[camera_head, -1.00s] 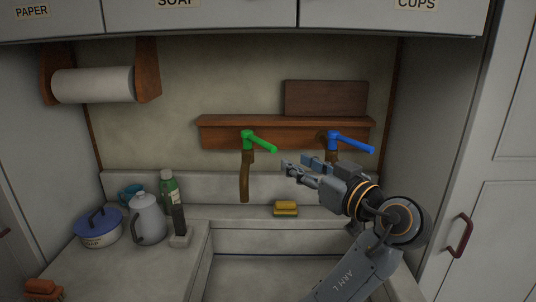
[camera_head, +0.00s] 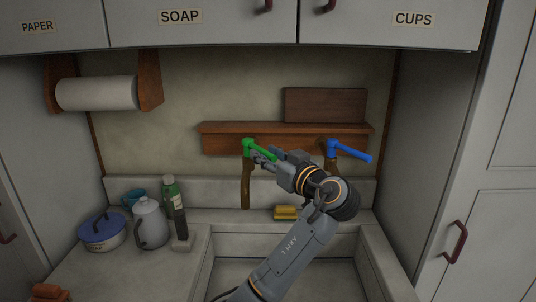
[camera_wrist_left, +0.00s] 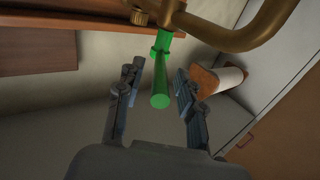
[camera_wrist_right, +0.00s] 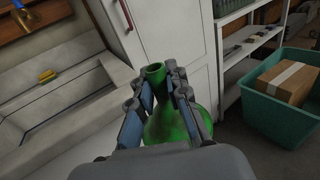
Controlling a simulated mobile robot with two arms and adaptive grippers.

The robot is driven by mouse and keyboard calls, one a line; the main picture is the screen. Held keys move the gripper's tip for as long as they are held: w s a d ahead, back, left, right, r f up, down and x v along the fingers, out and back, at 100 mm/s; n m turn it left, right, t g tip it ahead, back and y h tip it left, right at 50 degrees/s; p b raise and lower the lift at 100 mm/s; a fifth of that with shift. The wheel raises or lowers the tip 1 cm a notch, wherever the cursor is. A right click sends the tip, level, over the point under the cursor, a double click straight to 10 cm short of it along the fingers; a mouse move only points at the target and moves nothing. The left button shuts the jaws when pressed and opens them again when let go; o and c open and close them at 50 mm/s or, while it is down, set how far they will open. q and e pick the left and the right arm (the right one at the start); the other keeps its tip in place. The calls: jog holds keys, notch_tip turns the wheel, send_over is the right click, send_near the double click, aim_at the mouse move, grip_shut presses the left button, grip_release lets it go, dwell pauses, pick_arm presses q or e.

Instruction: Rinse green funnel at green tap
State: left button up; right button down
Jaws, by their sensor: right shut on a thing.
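The green tap (camera_head: 252,147) is on the wooden panel at the back of the basin, its lever pointing forward and right. My left gripper (camera_head: 264,156) is at this lever. In the left wrist view, the left gripper (camera_wrist_left: 160,72) is open, with one finger on each side of the green lever (camera_wrist_left: 160,99) and gaps between. The green funnel (camera_wrist_right: 168,126) is in the right wrist view, its narrow neck up. My right gripper (camera_wrist_right: 153,80) is shut on its neck. The head view does not show the right gripper or the funnel.
The blue tap (camera_head: 350,150) is to the right of the green one. A yellow sponge (camera_head: 286,212) lies on the ledge below. A kettle (camera_head: 150,224), a pot (camera_head: 101,232) and a green bottle (camera_head: 173,198) stand on the left counter. A teal crate (camera_wrist_right: 282,112) stands beside a shelf.

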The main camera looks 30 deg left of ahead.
pick_arm(q)
grip_shut()
jog(key=shift+s+f+b, duration=0.1)
jog(key=shift+b, duration=0.2)
pick_arm(e)
jog(key=shift+f, duration=0.3)
jog(key=shift+s+a+f+b, duration=0.25)
jog(key=shift+s+f+b, duration=0.15)
jog(key=shift+s+b, duration=0.1)
jog(key=shift+s+a, duration=0.1)
jog(key=shift+s, duration=0.05)
jog(key=shift+w+f, duration=0.1)
jog(key=shift+w, duration=0.1)
pick_arm(q)
jog(key=s+m+t+h, duration=0.1)
jog(key=a+m+t+h, duration=0.1)
jog(key=t, duration=0.1)
jog(key=shift+s+m, duration=0.3)
jog(key=shift+s, duration=0.1)
